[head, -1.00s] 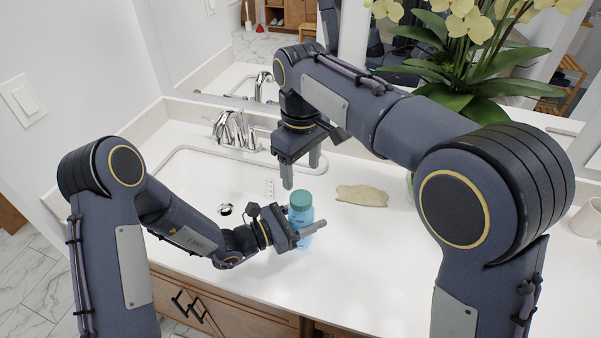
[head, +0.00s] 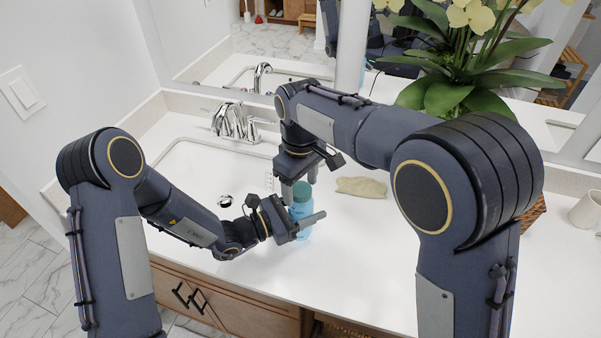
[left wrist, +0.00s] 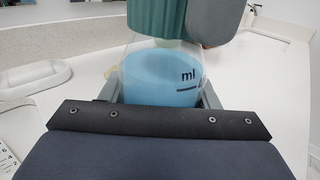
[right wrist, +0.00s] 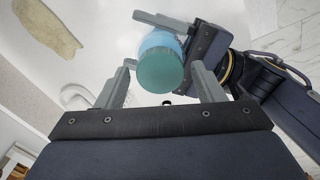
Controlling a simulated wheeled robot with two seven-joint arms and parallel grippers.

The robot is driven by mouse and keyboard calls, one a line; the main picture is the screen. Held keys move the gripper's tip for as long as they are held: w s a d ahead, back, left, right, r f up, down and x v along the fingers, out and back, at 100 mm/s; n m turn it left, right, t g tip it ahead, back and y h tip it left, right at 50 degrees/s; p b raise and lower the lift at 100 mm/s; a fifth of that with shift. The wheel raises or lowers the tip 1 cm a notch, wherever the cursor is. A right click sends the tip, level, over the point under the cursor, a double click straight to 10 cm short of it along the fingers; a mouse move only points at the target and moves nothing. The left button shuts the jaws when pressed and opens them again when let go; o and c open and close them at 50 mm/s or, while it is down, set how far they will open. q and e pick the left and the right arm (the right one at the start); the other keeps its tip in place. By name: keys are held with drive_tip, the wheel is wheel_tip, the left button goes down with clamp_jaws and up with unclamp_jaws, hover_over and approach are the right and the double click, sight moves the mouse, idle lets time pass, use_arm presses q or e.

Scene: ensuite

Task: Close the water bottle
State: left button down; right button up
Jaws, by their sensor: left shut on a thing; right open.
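The water bottle (head: 303,212) is light blue and see-through, with a green cap (head: 302,190) on its top. It stands upright near the front of the white counter. My left gripper (head: 306,226) is shut around the bottle's body; the left wrist view shows the blue body (left wrist: 160,78) marked "ml" between its fingers. My right gripper (head: 300,188) points down over the bottle, open, with its fingers on either side of the cap. In the right wrist view the cap (right wrist: 160,70) lies between the fingertips. I cannot tell whether the cap is tight.
A sink (head: 190,170) with a chrome faucet (head: 235,122) lies to the left. A beige stone-like piece (head: 361,187) lies right of the bottle. A plant with yellow flowers (head: 450,95) stands at the back right, and a white cup (head: 586,210) at the far right.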

drive_tip(key=shift+f, duration=0.15)
drive_tip(key=shift+c, duration=0.3)
drive_tip(key=c, duration=0.9)
drive_tip(key=o, duration=1.1)
wheel_tip(320, 180, up, 12)
drive_tip(key=shift+r, duration=0.1)
use_arm(q)
drive_tip(key=shift+c, duration=2.1)
unclamp_jaws()
